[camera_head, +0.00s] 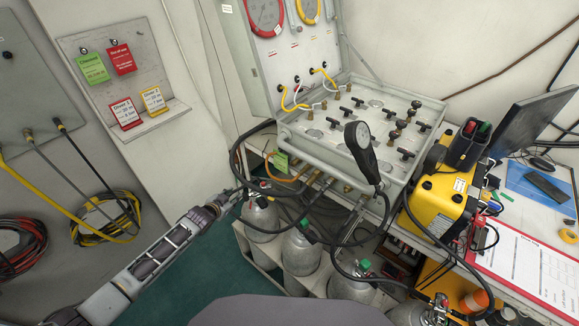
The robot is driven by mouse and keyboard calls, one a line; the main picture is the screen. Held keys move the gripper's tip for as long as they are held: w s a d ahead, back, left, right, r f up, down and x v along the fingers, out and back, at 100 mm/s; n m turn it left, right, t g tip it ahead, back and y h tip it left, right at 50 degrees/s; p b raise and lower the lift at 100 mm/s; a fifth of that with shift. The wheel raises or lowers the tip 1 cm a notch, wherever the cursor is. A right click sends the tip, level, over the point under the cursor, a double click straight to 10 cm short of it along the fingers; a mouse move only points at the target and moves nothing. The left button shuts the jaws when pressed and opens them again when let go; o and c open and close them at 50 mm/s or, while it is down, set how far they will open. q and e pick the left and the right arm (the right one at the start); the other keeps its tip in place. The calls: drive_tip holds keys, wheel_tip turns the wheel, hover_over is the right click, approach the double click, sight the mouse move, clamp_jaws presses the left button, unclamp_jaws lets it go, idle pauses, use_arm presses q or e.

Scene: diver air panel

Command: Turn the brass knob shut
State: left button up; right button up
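The grey air panel (300,128) stands on the bench, with several black-handled valves on its sloping top. My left gripper (236,194) reaches in from the lower left, left of the panel's front edge and close to a grey cylinder's valve (262,199). It is apart from the panel top. Its fingers are too small and too mixed with hoses to read. My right gripper is not in view.
Grey cylinders (300,254) stand below the panel's front, with black hoses looping around them. A yellow case (440,195), a monitor (530,122) and a red-edged sheet (525,265) are on the bench at right. Open floor (205,265) lies left of the cylinders.

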use_arm(q)
drive_tip(key=d+r+m+h, duration=0.1)
drive_tip(key=d+r+h, duration=0.1)
drive_tip(key=d+r, duration=0.75)
drive_tip(key=h, duration=0.3)
approach(292, 164)
drive_tip(key=v, duration=0.6)
drive_tip(key=shift+d+m, duration=0.3)
drive_tip(key=shift+m, duration=0.1)
drive_tip(key=shift+w, duration=0.15)
drive_tip(key=shift+p+x, duration=0.35)
drive_tip(key=shift+x, duration=6.45)
drive_tip(key=shift+a+f, duration=0.1)
drive_tip(key=shift+f, duration=0.05)
clamp_jaws()
